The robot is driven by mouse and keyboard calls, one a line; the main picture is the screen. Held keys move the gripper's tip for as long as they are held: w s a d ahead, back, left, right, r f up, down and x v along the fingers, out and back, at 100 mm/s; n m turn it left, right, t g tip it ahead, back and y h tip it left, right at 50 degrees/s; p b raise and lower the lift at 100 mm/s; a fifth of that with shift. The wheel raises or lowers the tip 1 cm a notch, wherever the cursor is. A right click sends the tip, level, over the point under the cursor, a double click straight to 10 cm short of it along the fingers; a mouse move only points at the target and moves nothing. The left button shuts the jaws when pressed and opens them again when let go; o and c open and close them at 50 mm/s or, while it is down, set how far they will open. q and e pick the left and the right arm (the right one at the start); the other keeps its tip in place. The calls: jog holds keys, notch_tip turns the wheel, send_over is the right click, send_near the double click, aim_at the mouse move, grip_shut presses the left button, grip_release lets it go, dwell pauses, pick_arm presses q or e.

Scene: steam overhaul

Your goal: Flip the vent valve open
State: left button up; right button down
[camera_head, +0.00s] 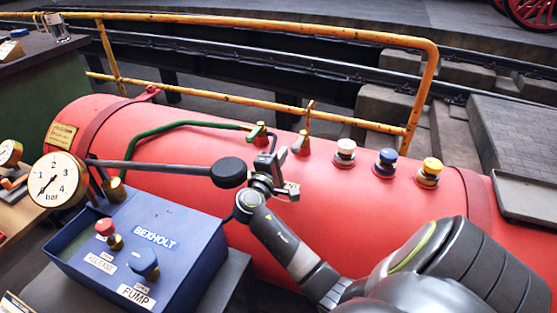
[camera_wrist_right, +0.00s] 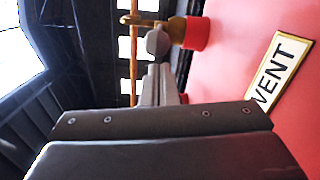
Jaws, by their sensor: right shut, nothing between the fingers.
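The vent valve (camera_head: 302,143) is a small brass fitting on top of the red tank, with a thin upright part above it. In the right wrist view a brass valve (camera_wrist_right: 184,32) with a red collar stands beside the VENT label (camera_wrist_right: 278,75). My right gripper (camera_head: 272,147) is shut and empty, just left of the vent valve in the head view. In the wrist view its fingers (camera_wrist_right: 158,78) point towards the brass valve; I cannot tell whether they touch it. My left gripper is not in view.
A blue pump box (camera_head: 190,225) with a long black-knobbed lever (camera_head: 228,172) stands at the front left. A pressure gauge (camera_head: 57,180) is beside it. A yellow railing (camera_head: 270,25) runs behind the tank. White, blue and yellow knobs (camera_head: 387,160) line the tank to the right.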

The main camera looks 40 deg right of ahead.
jog(key=shift+s+r+t+p, duration=0.1)
jog(key=shift+s+t+p, duration=0.15)
jog(key=shift+t+p, duration=0.05)
